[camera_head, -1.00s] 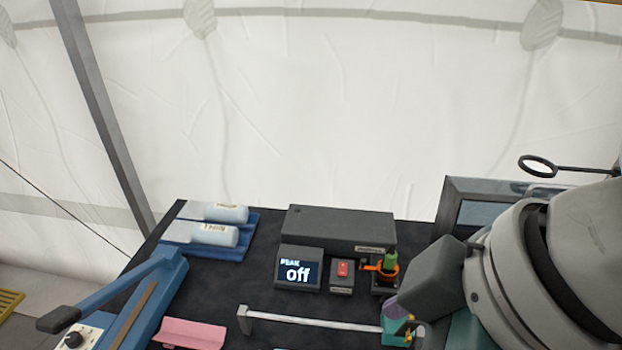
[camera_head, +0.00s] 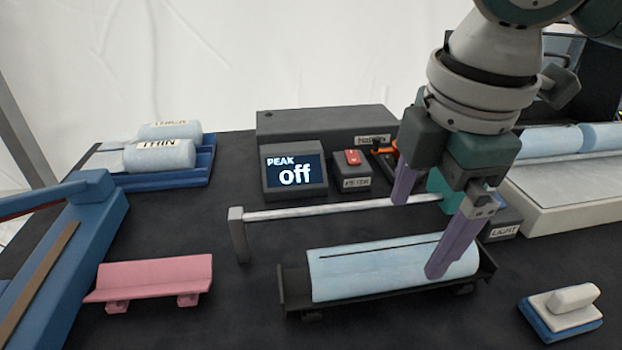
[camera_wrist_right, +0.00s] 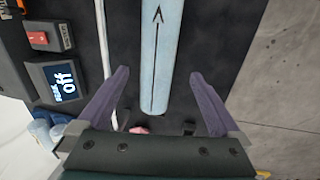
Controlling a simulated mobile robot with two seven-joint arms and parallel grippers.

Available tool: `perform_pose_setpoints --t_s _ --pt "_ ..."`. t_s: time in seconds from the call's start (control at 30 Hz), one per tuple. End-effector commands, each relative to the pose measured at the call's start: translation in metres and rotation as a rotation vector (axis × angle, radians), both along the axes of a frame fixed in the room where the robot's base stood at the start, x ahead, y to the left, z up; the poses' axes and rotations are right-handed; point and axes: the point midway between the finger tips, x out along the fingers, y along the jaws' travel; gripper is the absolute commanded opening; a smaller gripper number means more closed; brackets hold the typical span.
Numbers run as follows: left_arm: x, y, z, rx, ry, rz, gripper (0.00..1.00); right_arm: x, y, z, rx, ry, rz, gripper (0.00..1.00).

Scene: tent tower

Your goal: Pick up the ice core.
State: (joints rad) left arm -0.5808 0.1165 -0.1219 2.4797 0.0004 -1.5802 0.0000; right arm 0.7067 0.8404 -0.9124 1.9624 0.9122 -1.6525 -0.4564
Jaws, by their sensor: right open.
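A pale blue ice core (camera_head: 375,268) with a dark line along it lies level in a black cradle (camera_head: 296,302) at the middle front of the bench. My right gripper (camera_head: 420,238) hangs over the core's right part, open, with one purple finger on the far side and the other in front of the core in the picture. In the right wrist view the core (camera_wrist_right: 161,55), with an arrow drawn on it, runs between the two spread fingertips (camera_wrist_right: 159,73). I cannot tell whether a finger touches it. My left gripper is not in view.
A thin rail (camera_head: 320,210) runs just behind the cradle. A pink cradle (camera_head: 155,280) stands to the left, beside a blue lever tool (camera_head: 70,250). A box reading "off" (camera_head: 295,171), a red switch (camera_head: 353,158) and a blue tray (camera_head: 170,180) with labelled cores stand behind. A blue-and-white block (camera_head: 562,312) sits front right.

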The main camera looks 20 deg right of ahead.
Motion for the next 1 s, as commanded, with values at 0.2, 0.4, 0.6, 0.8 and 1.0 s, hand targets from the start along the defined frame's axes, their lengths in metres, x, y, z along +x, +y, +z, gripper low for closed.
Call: perform_pose_setpoints --t_s 0.2,0.4,0.6,0.8,1.0 --pt "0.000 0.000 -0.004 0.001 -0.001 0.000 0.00 0.004 0.000 -0.024 0.001 0.001 0.000 1.00" --pt "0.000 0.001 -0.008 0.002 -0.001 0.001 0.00 0.011 0.000 -0.053 0.002 0.002 -0.001 1.00" --pt "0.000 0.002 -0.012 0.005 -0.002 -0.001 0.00 0.015 -0.001 -0.073 0.001 -0.001 0.000 1.00" --pt "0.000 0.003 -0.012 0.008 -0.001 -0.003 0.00 0.015 -0.001 -0.073 0.000 -0.002 0.001 1.00" --pt "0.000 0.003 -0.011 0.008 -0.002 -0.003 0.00 0.015 -0.001 -0.073 0.000 -0.002 0.000 0.81"
